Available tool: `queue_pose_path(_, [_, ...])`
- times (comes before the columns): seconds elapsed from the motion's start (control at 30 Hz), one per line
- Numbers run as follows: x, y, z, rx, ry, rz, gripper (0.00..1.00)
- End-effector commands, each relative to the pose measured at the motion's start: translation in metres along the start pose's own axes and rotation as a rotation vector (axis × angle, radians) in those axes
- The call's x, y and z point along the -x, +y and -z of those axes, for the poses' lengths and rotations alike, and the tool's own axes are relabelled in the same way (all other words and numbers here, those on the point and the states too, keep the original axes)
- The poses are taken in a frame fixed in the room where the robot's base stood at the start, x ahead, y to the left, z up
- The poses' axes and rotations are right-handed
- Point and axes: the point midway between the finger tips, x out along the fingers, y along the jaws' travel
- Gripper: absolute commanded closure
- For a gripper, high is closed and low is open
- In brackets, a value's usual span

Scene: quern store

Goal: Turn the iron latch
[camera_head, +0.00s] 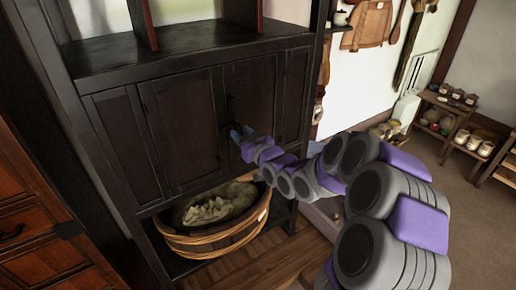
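The dark wooden cabinet (182,122) stands in front of me with its panelled doors closed. A small dark upright piece of ironwork, which looks like the iron latch (230,104), shows faintly near the middle of the doors. My gripper (238,134) is at the door front, just below and slightly right of that piece. Its blue-grey fingers are small and partly merge with the dark door. I cannot tell whether they touch the latch or whether they are open or shut. My grey and purple arm reaches in from the lower right.
A wooden tub (215,235) with pale contents sits on the cabinet's bottom shelf, below my gripper. A reddish wooden chest (35,225) stands at the left. Low shelves with jars (440,103) are at the far right. Carpeted floor (470,210) is open at the right.

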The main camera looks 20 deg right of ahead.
Motion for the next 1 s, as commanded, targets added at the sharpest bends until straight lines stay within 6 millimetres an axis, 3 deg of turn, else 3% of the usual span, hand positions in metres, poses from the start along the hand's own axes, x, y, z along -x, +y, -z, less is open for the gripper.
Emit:
queue_pose_path(0.6, [0.11,0.002,-0.002,-0.001,-0.002,-0.006,0.63])
queue_pose_path(1.0, [0.128,0.002,-0.005,-0.001,0.004,-0.003,0.63])
